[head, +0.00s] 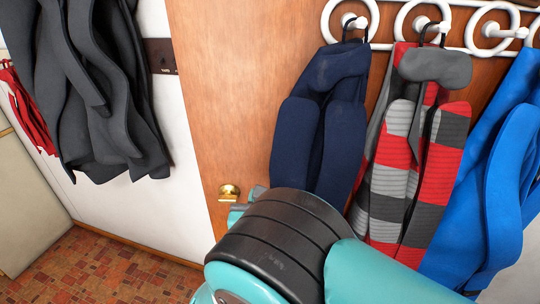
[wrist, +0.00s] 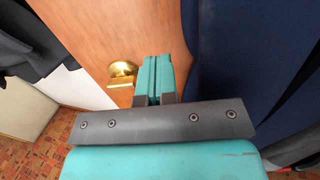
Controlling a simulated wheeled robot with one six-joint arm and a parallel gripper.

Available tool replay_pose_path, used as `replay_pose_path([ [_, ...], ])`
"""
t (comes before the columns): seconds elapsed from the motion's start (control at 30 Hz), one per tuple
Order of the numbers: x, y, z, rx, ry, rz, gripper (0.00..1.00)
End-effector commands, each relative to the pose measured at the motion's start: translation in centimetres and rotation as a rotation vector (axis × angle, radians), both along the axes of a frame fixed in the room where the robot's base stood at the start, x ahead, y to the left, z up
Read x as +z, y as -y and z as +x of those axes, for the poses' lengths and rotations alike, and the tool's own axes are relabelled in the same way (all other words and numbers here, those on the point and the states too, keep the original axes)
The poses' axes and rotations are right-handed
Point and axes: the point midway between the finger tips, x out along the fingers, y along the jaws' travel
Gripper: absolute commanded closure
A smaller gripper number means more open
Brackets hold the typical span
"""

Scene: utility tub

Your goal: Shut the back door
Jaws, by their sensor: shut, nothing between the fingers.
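The back door (head: 225,100) is a brown wooden panel in the middle of the head view, tilted in the picture; it also fills the upper middle of the wrist view (wrist: 110,35). Its brass knob (head: 229,191) is near the door's left edge and shows in the wrist view (wrist: 122,74) just left of my fingers. My gripper (wrist: 154,78) is shut and empty, its teal fingertips close to the door face, right of the knob. I cannot tell whether they touch the door. In the head view my arm hides most of the gripper. The door's latch is not visible.
Navy (head: 320,120), red-and-grey (head: 410,150) and blue (head: 500,170) garments hang from a white hook rack (head: 455,45) right of the knob. Dark grey coats (head: 95,90) hang on the white wall at left. The brick-patterned floor (head: 100,270) is clear at lower left.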

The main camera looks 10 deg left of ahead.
Motion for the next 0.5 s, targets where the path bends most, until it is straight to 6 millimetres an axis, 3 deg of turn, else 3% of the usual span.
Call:
replay_pose_path([
  [0.03,0.8,0.0,0.4,-0.001,-0.001,-0.001,1.0],
  [0.3,0.4,-0.6,4.8,-0.003,0.0,0.003,1.0],
  [0.5,0.1,-1.1,6.7,0.0,0.0,0.001,1.0],
])
